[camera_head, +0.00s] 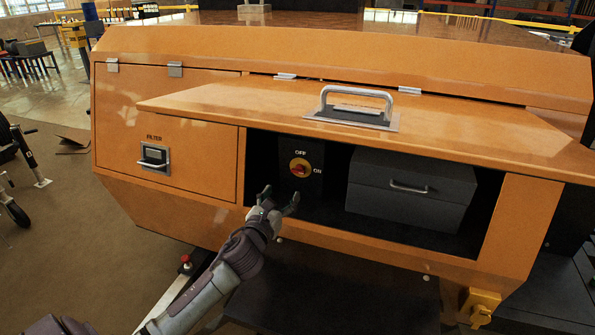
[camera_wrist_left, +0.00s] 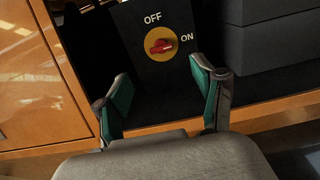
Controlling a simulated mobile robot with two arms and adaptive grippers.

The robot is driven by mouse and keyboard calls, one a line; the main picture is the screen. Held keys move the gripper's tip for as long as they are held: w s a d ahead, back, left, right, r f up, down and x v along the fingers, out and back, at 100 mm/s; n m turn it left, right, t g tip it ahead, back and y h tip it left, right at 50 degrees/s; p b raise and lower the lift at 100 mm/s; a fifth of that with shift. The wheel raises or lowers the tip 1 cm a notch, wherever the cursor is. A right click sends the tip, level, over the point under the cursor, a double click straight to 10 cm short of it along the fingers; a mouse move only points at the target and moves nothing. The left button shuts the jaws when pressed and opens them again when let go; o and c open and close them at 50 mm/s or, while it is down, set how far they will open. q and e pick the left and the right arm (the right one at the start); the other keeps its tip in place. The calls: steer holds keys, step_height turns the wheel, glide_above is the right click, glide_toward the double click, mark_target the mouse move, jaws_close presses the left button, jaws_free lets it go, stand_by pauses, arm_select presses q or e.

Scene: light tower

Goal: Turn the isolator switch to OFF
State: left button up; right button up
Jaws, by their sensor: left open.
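The isolator switch (camera_head: 300,168) is a red knob on a yellow disc, on a black box inside the open compartment of the orange machine. OFF is printed above the disc and ON to its right. In the left wrist view the red knob (camera_wrist_left: 161,46) lies roughly level, with one end towards ON. My left gripper (camera_head: 279,196) is open and empty, just below and in front of the switch, not touching it. In the left wrist view its two green-padded fingers (camera_wrist_left: 166,92) stand apart below the knob. My right gripper is not in view.
A grey case with a handle (camera_head: 412,190) sits right of the switch box. The raised orange lid (camera_head: 350,115) overhangs the compartment. A closed FILTER door (camera_head: 155,155) is at left. The compartment's lower orange edge (camera_head: 360,252) runs below the gripper.

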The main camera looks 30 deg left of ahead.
mark_target(298, 171)
arm_select(q)
steer(key=x, duration=1)
steer(key=shift+w, duration=0.1)
steer(key=shift+x, duration=0.8)
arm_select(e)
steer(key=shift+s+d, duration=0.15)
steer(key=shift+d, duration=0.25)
arm_select(q)
steer(key=shift+f, duration=0.1)
steer(key=c, duration=1.2)
steer(key=shift+o, duration=0.2)
